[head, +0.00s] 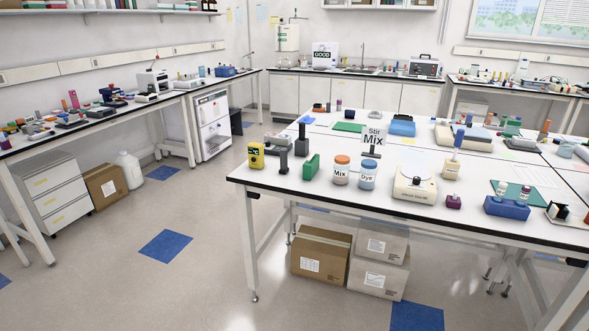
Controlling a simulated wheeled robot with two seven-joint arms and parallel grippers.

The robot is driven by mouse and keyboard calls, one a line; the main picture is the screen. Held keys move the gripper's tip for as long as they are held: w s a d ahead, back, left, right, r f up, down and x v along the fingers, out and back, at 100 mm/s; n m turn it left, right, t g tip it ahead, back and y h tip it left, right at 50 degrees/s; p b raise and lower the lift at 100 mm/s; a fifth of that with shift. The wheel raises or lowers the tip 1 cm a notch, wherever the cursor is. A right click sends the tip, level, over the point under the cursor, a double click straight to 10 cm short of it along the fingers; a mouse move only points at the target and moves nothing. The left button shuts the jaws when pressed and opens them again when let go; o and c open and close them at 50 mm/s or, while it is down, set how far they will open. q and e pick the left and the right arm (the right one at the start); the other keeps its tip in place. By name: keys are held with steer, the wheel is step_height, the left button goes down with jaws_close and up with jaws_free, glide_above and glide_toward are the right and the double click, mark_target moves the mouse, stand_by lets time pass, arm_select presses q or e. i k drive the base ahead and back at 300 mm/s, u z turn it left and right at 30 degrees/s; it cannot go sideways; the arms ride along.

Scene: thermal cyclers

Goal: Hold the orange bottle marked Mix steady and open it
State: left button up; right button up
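The bottle marked Mix (341,170) is a small jar with a white label and an orange lid. It stands upright on the white bench (290,194) near its front edge, and its lid appears to be on. A similar jar marked Dye (367,175), with a blue lid, stands just to its right. Neither of my grippers shows in the head view, and nothing touches the Mix bottle.
A green block (311,167) and a yellow device (256,156) stand left of the jars. A white centrifuge-like device (414,186) stands to the right. Cardboard boxes (320,255) sit under the bench. The floor in front is clear.

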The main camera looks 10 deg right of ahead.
mark_target(341, 173)
steer(key=u, duration=0.2)
steer(key=i, duration=0.75)
steer(key=z, duration=0.8)
steer(key=i, duration=0.45)
steer(key=z, duration=0.5)
